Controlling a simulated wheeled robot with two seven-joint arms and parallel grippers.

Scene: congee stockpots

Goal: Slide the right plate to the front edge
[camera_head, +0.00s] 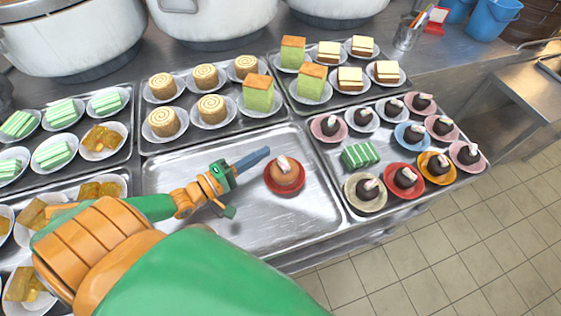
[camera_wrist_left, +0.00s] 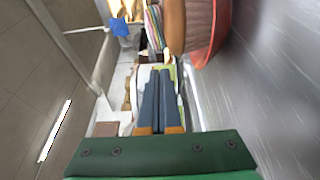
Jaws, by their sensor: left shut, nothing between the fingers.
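A red plate (camera_head: 285,190) with a round brown dessert (camera_head: 284,175) topped by a pale stick sits in the middle front tray, toward its right side. It is the only plate on that tray. My left gripper (camera_head: 266,150) reaches in from the left; its blue fingers are shut and empty, with the tips just behind and left of the plate. In the left wrist view, the shut fingers (camera_wrist_left: 159,73) point forward, and the red plate (camera_wrist_left: 208,40) and brown dessert (camera_wrist_left: 175,25) show at upper right. Contact between fingers and plate is not visible. My right gripper is out of view.
The rest of the middle front tray (camera_head: 240,225) is bare up to its front rim. The right front tray holds several chocolate desserts and a green cake (camera_head: 359,155). Cakes fill the trays behind and left. Large pots (camera_head: 215,18) stand at the back.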

